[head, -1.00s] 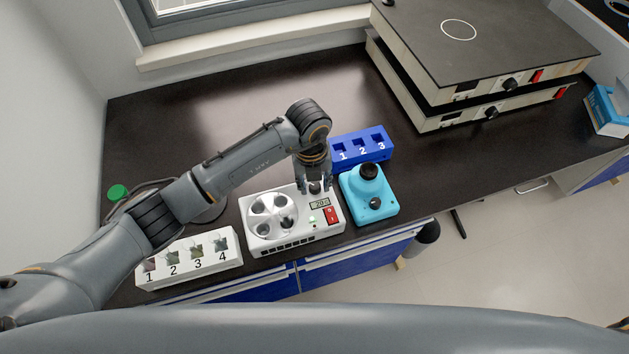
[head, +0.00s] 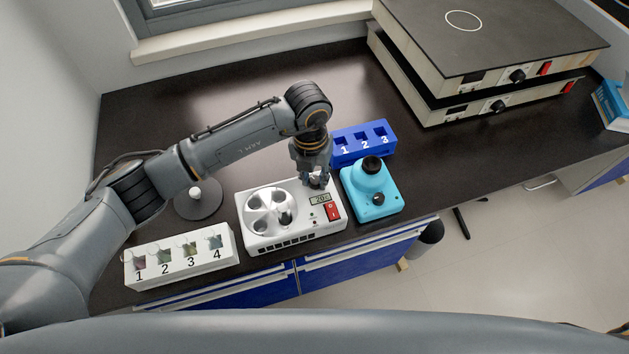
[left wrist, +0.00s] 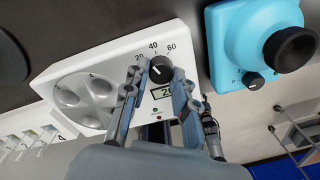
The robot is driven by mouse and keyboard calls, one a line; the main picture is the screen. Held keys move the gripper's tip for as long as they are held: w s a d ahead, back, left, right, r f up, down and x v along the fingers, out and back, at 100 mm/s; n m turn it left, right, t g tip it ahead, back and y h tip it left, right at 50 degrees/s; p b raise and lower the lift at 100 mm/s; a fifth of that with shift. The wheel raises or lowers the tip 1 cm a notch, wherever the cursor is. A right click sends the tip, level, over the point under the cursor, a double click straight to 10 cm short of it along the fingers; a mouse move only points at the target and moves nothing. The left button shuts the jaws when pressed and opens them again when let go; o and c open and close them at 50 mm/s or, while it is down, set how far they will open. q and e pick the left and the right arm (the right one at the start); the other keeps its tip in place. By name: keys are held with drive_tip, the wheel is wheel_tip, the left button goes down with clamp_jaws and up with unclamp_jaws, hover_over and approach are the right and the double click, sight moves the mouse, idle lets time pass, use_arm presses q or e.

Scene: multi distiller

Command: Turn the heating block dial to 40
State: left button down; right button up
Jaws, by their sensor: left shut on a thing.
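The white heating block (head: 250,236) stands on the dark bench, with a silver round well plate at its left. Its black dial (left wrist: 161,69) shows in the left wrist view below the printed marks 20, 40 and 60. The small display (left wrist: 163,92) beside the dial seems to read about 20, partly covered by a finger. My left gripper (head: 318,183) points down at the block, and its fingers (left wrist: 159,75) are shut on the dial from both sides. In the head view the gripper mostly hides the dial. My right gripper is not in view.
A cyan mixer (head: 370,190) with a black top stands close right of the block. A blue rack (head: 362,153) marked 1 to 3 is behind it. A white numbered rack (head: 182,268) is at front left. Stacked hot plates (head: 490,45) stand at back right. The back-left bench is clear.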

sight(312, 178)
use_arm(q)
drive_tip(key=m+b, duration=0.3)
drive_tip(key=shift+w+f, duration=0.15)
drive_tip(key=shift+f, duration=0.05)
drive_tip(key=shift+r+m+b, duration=0.2)
drive_tip(key=shift+m+b, duration=0.5)
drive_tip(key=shift+b, duration=0.1)
drive_tip(key=c, duration=1.1)
unclamp_jaws()
drive_tip(key=shift+o, duration=0.2)
wheel_tip(312, 178, up, 12)
drive_tip(key=shift+w+a, duration=0.15)
drive_tip(key=shift+a, duration=0.1)
